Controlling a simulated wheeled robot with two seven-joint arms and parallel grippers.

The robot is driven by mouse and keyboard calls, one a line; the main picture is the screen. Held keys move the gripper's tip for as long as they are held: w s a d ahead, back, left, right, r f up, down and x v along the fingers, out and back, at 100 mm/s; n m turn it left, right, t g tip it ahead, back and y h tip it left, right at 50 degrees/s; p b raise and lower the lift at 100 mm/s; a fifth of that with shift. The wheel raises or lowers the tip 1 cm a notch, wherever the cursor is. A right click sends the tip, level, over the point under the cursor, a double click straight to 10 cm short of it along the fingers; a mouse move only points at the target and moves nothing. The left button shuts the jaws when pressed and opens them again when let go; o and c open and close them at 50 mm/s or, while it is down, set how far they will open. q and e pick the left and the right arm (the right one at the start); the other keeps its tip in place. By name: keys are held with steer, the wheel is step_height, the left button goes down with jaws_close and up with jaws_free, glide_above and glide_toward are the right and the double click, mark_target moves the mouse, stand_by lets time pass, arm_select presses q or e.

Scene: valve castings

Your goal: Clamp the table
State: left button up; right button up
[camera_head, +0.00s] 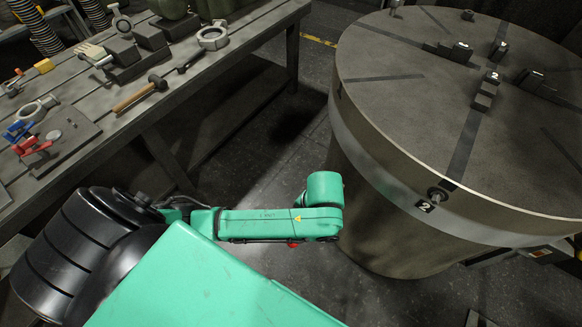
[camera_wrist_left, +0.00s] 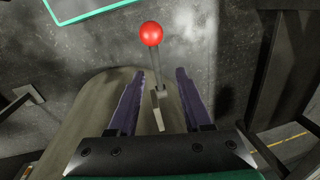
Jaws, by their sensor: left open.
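The round grey table (camera_head: 400,75) stands at the right in the head view, with dark radial slots and a lighter band around its rim. In the left wrist view a lever with a red ball knob (camera_wrist_left: 152,34) has a thin shaft running down to a grey fitting. My left gripper (camera_wrist_left: 160,74) is open, one purple finger on each side of the lever's shaft in the picture. I see no contact, and cannot tell how deep the shaft lies between the fingers. The gripper is hidden in the head view. My right gripper is not in view.
Several dark numbered jaw blocks (camera_head: 485,95) sit on the table top. A workbench (camera_head: 95,95) at the upper left carries a hammer (camera_head: 140,94), metal rings and clamps. Open dark floor (camera_head: 265,165) lies between bench and table.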

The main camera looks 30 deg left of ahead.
arm_select(q)
step_height(320, 180, down, 14)
steer(key=a+b, duration=0.1)
steer(key=b, duration=0.1)
steer(key=shift+a+r, duration=0.15)
steer(key=shift+a, duration=0.05)
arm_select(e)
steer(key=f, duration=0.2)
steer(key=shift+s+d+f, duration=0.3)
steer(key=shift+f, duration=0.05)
arm_select(q)
jaws_close()
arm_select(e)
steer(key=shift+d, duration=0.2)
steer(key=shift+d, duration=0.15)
